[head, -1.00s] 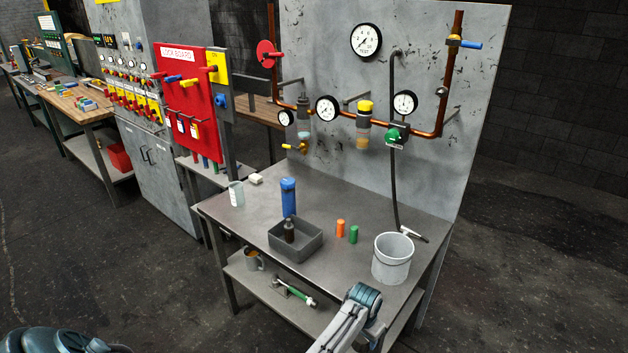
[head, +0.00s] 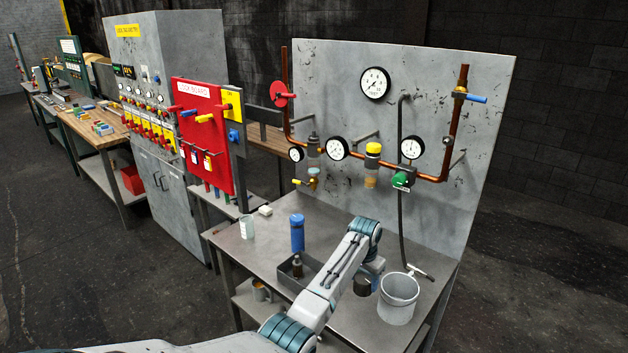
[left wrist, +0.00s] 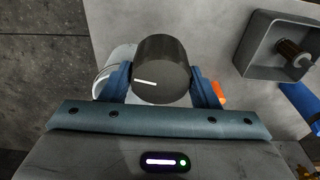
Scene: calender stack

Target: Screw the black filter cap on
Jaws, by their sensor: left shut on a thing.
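My left gripper (head: 369,272) is over the right part of the steel bench, left of the bucket, and partly hidden by my arm. In the left wrist view its two blue fingers (left wrist: 162,86) are shut on a black cap (left wrist: 162,66), a dark cylinder with a white mark on its side. The cap (head: 362,287) also shows in the head view below the gripper. I cannot tell whether it touches the bench. On the pipes of the back panel hang a yellow-topped filter (head: 372,166) and a dark-topped unit (head: 313,146). My right gripper is not in view.
A grey tray (left wrist: 249,49) holds a dark bottle (left wrist: 293,52). A blue cylinder (head: 297,233) stands behind the tray. A white bucket (head: 398,300) stands at the right. An orange object (left wrist: 221,93) shows beside the right finger. Gauges (head: 375,83) and a hanging hose (head: 402,220) are on the panel.

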